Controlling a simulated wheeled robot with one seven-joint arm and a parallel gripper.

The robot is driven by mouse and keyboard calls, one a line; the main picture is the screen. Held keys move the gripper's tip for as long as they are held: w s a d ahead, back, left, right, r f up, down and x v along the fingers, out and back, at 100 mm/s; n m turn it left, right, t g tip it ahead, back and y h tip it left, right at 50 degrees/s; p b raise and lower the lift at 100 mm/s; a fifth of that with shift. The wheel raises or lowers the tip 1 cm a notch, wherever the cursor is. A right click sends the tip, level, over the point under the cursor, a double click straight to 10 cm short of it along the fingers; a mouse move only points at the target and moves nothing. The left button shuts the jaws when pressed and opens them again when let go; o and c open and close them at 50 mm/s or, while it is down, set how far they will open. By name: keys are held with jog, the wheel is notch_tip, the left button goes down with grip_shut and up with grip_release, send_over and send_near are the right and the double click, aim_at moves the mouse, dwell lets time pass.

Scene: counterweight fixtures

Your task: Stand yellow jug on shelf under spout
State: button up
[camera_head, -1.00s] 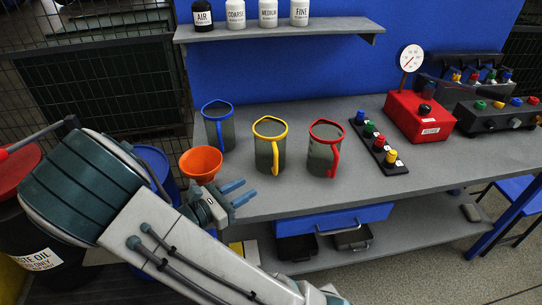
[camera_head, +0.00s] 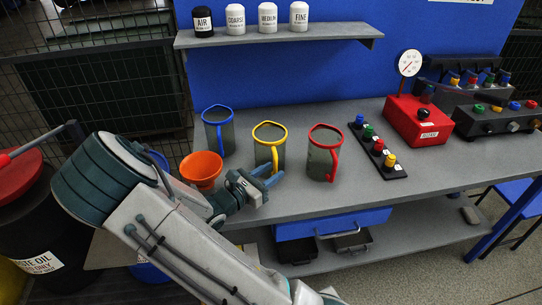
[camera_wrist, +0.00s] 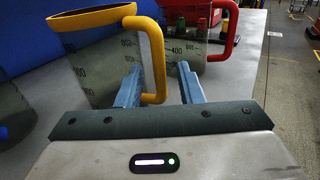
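The yellow jug (camera_head: 266,152), a clear grey jug with yellow rim and handle, stands upright on the bench between the blue jug (camera_head: 218,133) and the red jug (camera_head: 322,155). My gripper (camera_head: 275,177) is in front of its handle side, low over the bench. In the wrist view, the yellow jug (camera_wrist: 95,70) is close ahead. Its handle (camera_wrist: 157,62) reaches toward the gap between my two open fingers (camera_wrist: 162,82); whether they touch it I cannot tell. The red jug (camera_wrist: 195,45) is behind to the right. I cannot make out a spout.
An orange funnel (camera_head: 201,169) is just left of my gripper. A wall shelf (camera_head: 285,36) carries several labelled jars. A strip of coloured knobs (camera_head: 377,147) and a red gauge box (camera_head: 418,121) are at the right. The bench front (camera_head: 340,193) is clear.

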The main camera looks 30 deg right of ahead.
jog(key=shift+x, duration=1.2)
grip_shut()
